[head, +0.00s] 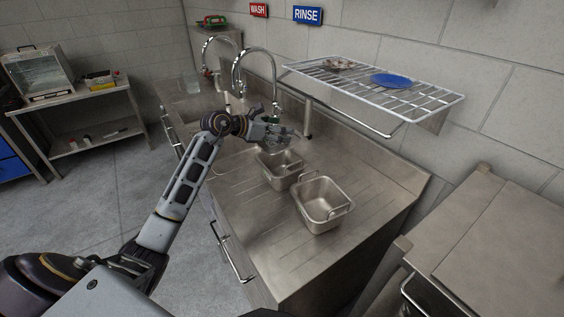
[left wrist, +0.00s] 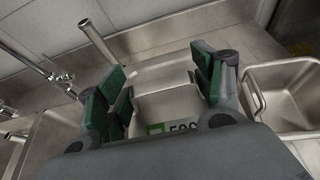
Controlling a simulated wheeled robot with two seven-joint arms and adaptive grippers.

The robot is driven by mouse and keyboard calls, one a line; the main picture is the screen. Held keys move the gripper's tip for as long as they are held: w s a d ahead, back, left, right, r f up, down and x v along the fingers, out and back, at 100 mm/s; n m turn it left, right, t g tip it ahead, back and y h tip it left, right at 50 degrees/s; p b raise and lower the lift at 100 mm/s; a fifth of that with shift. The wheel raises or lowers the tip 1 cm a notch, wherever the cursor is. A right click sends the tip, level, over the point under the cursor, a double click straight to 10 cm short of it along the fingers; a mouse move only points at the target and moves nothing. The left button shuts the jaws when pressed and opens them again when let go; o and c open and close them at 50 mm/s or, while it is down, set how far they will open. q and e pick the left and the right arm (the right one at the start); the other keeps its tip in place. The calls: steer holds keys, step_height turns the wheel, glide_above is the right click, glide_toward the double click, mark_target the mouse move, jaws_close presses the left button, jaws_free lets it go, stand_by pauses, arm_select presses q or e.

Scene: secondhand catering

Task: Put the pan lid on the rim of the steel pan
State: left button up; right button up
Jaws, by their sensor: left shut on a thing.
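My left gripper (head: 284,134) is over the steel counter by the sink, above the farther steel pan (head: 279,176). It is shut on a pale steel piece, which I take to be the pan lid (left wrist: 163,104); it shows between the green finger pads in the left wrist view, with part of a label on it. The lid is mostly hidden by the gripper in the head view. A nearer steel pan (head: 323,203) stands open and empty on the counter, a thin handle at its side. I cannot tell which pan the task means. My right gripper is not in view.
A wire shelf (head: 430,100) with a blue plate (head: 391,80) hangs on the wall above the counter. Arched taps (head: 241,70) rise behind the sink. The near drainboard (head: 285,262) is clear. A steel cabinet (head: 490,235) stands at the right.

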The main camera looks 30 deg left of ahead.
mark_target(279, 144)
arm_select(q)
steer(key=shift+s+a+r, duration=0.1)
steer(key=shift+s, duration=0.1)
steer(key=shift+w+f, duration=0.15)
steer(key=shift+f, duration=0.45)
step_height(279, 144, down, 5)
steer(key=shift+r+p, duration=0.1)
steer(key=shift+p, duration=0.25)
steer(key=shift+f, duration=0.2)
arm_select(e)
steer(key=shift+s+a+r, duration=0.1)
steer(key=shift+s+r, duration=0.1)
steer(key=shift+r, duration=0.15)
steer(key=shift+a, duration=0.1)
arm_select(q)
step_height(279, 144, down, 4)
steer(key=shift+r, duration=0.1)
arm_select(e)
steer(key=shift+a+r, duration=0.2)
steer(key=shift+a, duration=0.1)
